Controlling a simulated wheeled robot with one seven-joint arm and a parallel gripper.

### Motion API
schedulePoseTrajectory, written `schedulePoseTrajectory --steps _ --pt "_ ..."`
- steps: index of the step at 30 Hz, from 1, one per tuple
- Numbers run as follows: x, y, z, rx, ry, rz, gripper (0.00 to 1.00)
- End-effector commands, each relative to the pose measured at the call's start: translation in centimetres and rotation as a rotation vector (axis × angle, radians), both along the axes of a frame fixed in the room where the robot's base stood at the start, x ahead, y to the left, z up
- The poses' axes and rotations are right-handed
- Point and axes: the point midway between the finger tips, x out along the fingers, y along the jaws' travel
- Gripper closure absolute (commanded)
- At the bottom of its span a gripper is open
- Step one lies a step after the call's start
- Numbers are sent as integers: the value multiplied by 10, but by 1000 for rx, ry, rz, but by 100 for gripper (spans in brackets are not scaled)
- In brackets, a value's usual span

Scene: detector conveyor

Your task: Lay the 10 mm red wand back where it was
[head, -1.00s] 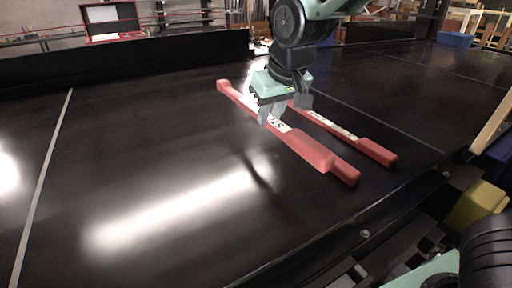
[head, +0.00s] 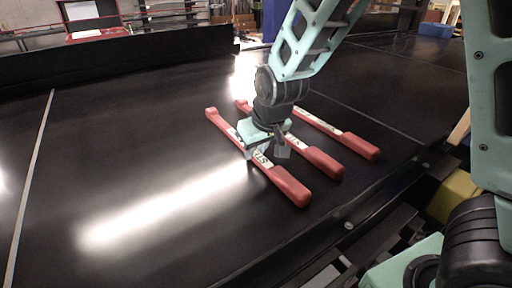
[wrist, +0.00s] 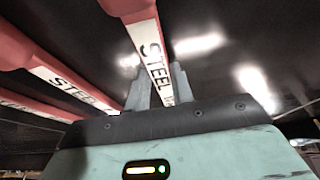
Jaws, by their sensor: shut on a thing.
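Three red wands with white label strips show side by side over the black conveyor belt in the head view. My gripper (head: 264,157) is shut on the label part of the left wand (head: 289,187). The held wand also shows in the wrist view (wrist: 135,12), running between the fingers. Its label reads "STEEL"; I cannot read a size there. The middle wand (head: 325,162) lies close to its right, partly hidden by my gripper. The right wand (head: 358,146) lies farther right. I cannot tell whether the held wand touches the belt.
The belt (head: 110,160) is bare and glossy to the left of the wands, with bright reflections. A rail (head: 345,226) runs along its near edge. A dark raised wall (head: 120,58) bounds the far left side. A yellow bin (head: 452,195) stands beyond the right edge.

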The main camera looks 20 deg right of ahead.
Motion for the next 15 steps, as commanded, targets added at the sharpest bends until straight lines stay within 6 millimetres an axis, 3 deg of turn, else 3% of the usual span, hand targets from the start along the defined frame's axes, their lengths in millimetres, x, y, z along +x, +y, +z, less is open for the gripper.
schedulePoseTrajectory --steps 5,6,8,15 --pt "0 0 -3 0 -1 0 100" --pt "0 0 -3 0 0 0 74" --pt "0 0 -2 0 0 0 57" --pt "0 0 -2 0 0 0 55"
